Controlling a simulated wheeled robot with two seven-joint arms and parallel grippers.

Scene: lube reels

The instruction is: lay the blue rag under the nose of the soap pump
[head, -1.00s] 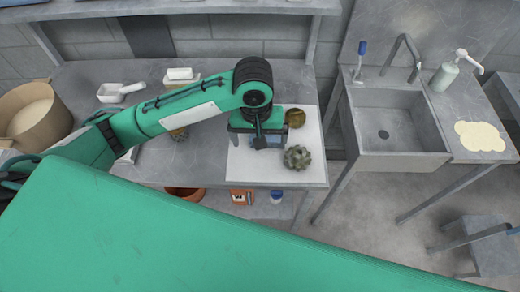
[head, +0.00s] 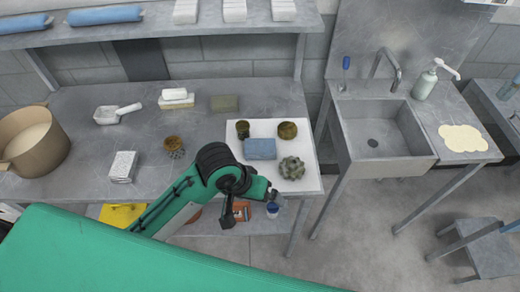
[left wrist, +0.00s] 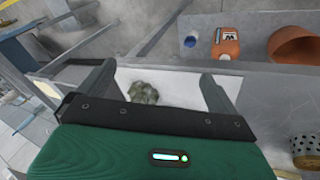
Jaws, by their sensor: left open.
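The blue rag (head: 260,149) lies folded on the white mat (head: 307,183) on the left table, between small brown and green objects. The soap pump (head: 424,86) is a pale green bottle with a white top, upright behind the right side of the sink. Its nose (head: 449,70) points right, behind a flat cream patch (head: 465,138) on the counter. My left gripper (head: 252,205) is open and empty near the table's front edge, in front of the mat and apart from the rag. Its two spread fingers show in the left wrist view (left wrist: 158,85). My right gripper is not in view.
A spiky green ball (head: 292,168), a brown ball (head: 288,130) and a dark jar (head: 242,129) surround the rag. The sink (head: 385,158) and a gap lie between the table and the pump. A shelf (head: 200,28) hangs above the table's back.

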